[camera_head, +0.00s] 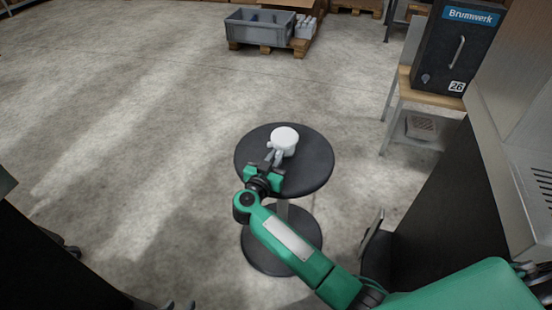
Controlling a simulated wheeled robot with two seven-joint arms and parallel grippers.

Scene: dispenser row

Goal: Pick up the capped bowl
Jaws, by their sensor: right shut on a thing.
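The capped bowl (285,138) is small, white and round, with a lid on top and a small knob at its left side. It is upright over the round black table (313,172), and I cannot tell whether it touches the top. My right gripper (273,156), on the green arm from the lower right, is shut on the near side of the bowl. The fingertips are small and partly hidden against it. My left gripper is not in view.
A dark Brunnwerk dispenser (453,50) stands on a wooden-topped stand (440,88) at the upper right. A grey crate (259,31) sits on a pallet at the back. Open concrete floor lies left of the table.

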